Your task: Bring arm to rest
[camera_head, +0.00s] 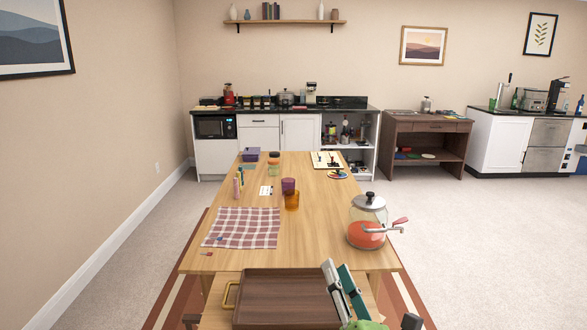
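My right gripper (411,322) shows only as a small dark piece at the bottom edge, right of centre. Its fingers are cut off, so I cannot tell if it is open or shut, or if it holds anything. It appears apart from the tabletop things. My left gripper is not in view.
A wooden table (325,205) stands ahead, with a checked cloth (242,228), an orange cup (292,201) and a glass jar with red contents (366,235). Nearer are a brown tray (280,300), slim white and teal pieces (345,290) and a green thing (364,325). Carpet right (480,240) is clear.

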